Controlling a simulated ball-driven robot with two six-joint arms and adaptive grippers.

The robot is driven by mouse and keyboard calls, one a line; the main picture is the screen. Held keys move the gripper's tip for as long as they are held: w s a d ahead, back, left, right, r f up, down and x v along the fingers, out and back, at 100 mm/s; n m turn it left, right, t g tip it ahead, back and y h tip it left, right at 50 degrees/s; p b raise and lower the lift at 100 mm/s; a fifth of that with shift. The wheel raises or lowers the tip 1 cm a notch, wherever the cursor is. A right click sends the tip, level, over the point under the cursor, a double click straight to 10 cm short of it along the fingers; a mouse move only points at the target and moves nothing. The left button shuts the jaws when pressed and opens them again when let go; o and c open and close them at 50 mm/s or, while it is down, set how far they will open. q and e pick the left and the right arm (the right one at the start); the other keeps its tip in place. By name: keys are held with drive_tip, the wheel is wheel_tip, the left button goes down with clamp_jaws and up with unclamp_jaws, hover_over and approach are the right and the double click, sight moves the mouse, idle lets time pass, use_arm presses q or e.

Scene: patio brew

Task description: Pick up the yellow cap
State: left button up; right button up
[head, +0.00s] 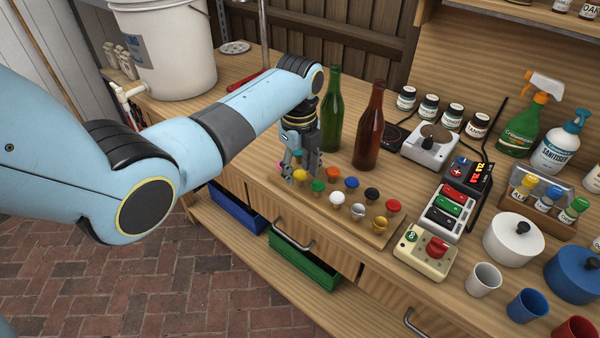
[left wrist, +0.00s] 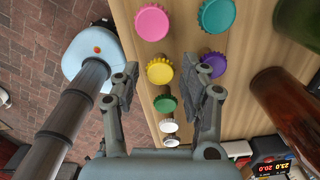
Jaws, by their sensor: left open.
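The yellow cap (head: 300,175) stands in the board's row of caps in the head view, right at my left gripper (head: 301,169). The fingers are spread and hold nothing. I cannot tell how far the tips are above the cap. My right gripper is not in view.
A green cap (left wrist: 165,104), a pink cap (left wrist: 152,22) and a purple cap (left wrist: 213,63) lie close around it. A green bottle (head: 331,110) and a brown bottle (head: 369,130) stand just behind the board (head: 350,232).

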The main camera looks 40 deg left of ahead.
use_arm(q)
drive_tip(key=c, duration=0.5)
drive_tip(key=shift+o, duration=0.2)
